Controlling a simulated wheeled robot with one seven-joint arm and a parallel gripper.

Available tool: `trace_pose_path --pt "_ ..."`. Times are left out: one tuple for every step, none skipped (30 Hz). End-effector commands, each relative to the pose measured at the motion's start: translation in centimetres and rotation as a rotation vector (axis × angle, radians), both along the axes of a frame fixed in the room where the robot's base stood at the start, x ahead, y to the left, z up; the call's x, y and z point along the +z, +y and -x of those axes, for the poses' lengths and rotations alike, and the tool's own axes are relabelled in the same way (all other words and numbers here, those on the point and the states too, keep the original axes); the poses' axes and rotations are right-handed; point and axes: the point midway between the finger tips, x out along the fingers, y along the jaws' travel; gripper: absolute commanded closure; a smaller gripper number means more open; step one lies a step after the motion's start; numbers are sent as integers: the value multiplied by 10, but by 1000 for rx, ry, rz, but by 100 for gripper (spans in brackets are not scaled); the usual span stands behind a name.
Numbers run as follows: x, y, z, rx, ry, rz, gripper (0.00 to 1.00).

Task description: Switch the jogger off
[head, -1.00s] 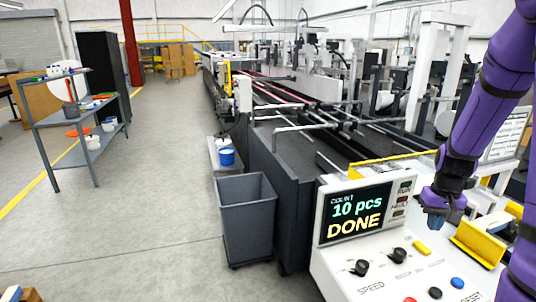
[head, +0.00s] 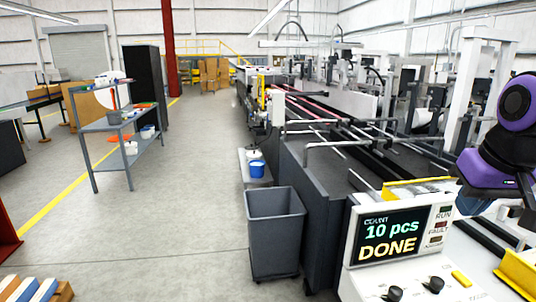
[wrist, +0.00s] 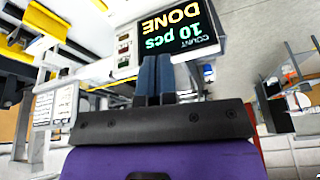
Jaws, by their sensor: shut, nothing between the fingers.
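The control panel (head: 470,283) is at the lower right of the head view, cut off by the bottom edge. Its display (head: 393,236) reads "COUNT 10 pcs DONE". Beside it are small RUN and FAULT lamps. Two black knobs (head: 434,285) and a yellow button (head: 461,277) show below. No label that I can read names the jogger.
A grey bin (head: 275,232) stands left of the panel by the machine. A blue bucket (head: 257,169) is behind it. A grey shelf cart (head: 128,125) is at the left. A yellow guard (head: 518,270) is at the panel's right. The floor between cart and bin is clear.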

Motion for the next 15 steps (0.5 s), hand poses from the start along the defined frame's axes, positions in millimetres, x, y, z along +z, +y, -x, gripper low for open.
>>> trace_pose_path --pt "7 8 12 19 -24 5 100" --pt "11 12 18 27 -35 7 100" --pt "14 16 26 36 -49 9 100" --pt "17 20 32 44 -57 12 100" --pt "19 23 38 50 -66 14 100" --pt "21 26 45 58 -78 16 100" --pt "23 28 50 64 -85 19 100" --pt "24 30 54 69 -91 20 100" --pt "25 32 59 75 -99 22 100" --pt "26 33 62 78 -103 23 100" --pt "27 35 64 80 -108 24 100" --pt "27 36 67 82 -112 25 100" --pt "27 36 69 84 -114 25 100" --pt "27 36 70 85 -115 26 100" --pt "28 37 71 86 -116 26 100"
